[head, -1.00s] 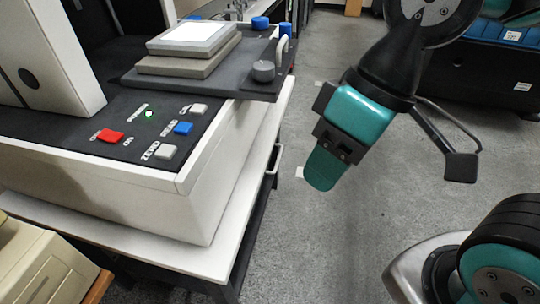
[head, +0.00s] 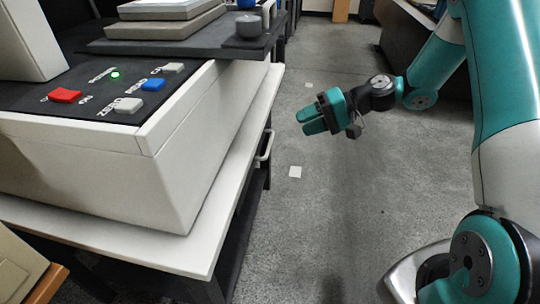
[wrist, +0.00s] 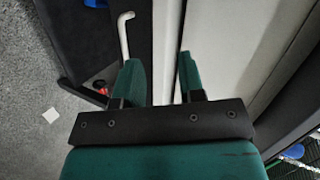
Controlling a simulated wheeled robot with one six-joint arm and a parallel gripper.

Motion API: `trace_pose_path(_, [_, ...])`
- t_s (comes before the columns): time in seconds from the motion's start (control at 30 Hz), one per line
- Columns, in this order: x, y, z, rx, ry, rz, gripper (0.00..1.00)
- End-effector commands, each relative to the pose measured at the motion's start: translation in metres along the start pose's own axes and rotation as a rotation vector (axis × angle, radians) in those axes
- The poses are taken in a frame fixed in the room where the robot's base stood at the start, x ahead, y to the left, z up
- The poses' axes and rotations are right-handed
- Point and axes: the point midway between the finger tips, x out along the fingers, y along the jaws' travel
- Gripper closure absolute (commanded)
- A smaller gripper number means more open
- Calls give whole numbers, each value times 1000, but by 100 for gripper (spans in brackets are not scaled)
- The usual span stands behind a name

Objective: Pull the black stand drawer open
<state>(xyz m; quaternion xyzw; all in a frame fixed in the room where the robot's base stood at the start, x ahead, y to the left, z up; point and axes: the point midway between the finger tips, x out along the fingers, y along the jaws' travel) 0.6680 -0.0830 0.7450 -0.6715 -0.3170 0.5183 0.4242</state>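The black stand (head: 243,215) is under the white machine. A light, bent handle (head: 266,146) sticks out from the stand's right side in the head view, and the drawer there looks closed. My gripper (head: 306,121) is open and empty, to the right of the handle with a gap between them, its teal fingers pointing left. In the wrist view the handle (wrist: 124,36) shows beyond the left fingertip, beside a dark panel (wrist: 88,38). My gripper (wrist: 158,70) has a clear gap between its fingers there. The drawer's inside is hidden.
A pale ledge (head: 190,250) runs above the stand. Grey floor (head: 340,210) to the right is open, with a white square (head: 295,172) on it.

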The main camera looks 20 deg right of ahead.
Motion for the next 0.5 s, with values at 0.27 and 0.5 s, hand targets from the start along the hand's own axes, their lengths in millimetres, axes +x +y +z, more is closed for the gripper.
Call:
trace_pose_path(0.27, [-27, 111, -23, 171, 212, -202, 64])
trace_pose_path(0.5, [-16, 116, -28, 185, 231, -224, 64])
